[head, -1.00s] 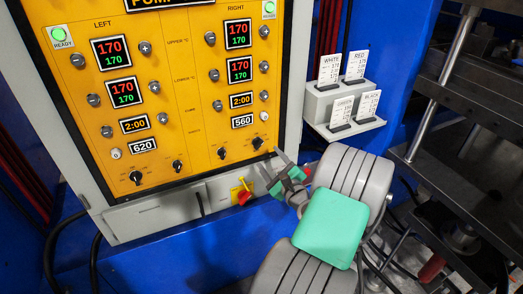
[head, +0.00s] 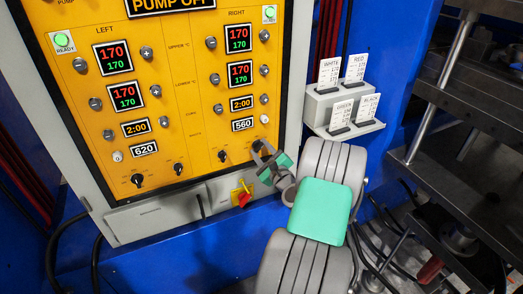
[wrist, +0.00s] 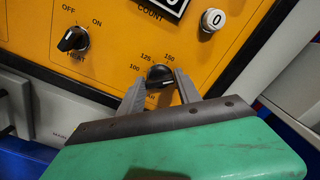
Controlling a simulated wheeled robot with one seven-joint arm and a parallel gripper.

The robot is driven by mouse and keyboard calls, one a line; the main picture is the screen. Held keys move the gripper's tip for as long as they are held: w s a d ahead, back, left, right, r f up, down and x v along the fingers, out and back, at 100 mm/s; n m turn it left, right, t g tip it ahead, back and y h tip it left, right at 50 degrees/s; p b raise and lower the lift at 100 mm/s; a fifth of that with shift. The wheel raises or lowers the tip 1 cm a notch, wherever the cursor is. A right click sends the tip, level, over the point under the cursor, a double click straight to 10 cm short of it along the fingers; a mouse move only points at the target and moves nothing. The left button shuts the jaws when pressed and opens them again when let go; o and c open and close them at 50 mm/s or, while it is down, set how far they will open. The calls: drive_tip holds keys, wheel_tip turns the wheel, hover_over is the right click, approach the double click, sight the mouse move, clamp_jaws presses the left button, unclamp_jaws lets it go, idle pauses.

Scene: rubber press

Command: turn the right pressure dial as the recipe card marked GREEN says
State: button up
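The right pressure dial (wrist: 160,75) is a black knob on the orange panel. Marks 100, 125 and 150 show around it in the wrist view; lower marks are partly hidden by my gripper. My gripper (wrist: 160,86) is at the dial, its two grey fingers apart, one on each side of the knob. I cannot tell whether they touch it. In the head view my gripper (head: 262,149) covers most of the dial. The GREEN recipe card (head: 340,115) stands in the front left of the card holder; its small print is unreadable.
The WHITE (head: 329,73), RED (head: 355,68) and BLACK (head: 367,108) cards share the grey holder (head: 318,104). A black off/on switch (wrist: 73,40) sits left of the dial. A white button (wrist: 213,19) is above right. A red-and-yellow switch (head: 242,195) is below the panel.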

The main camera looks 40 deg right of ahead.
clamp_jaws()
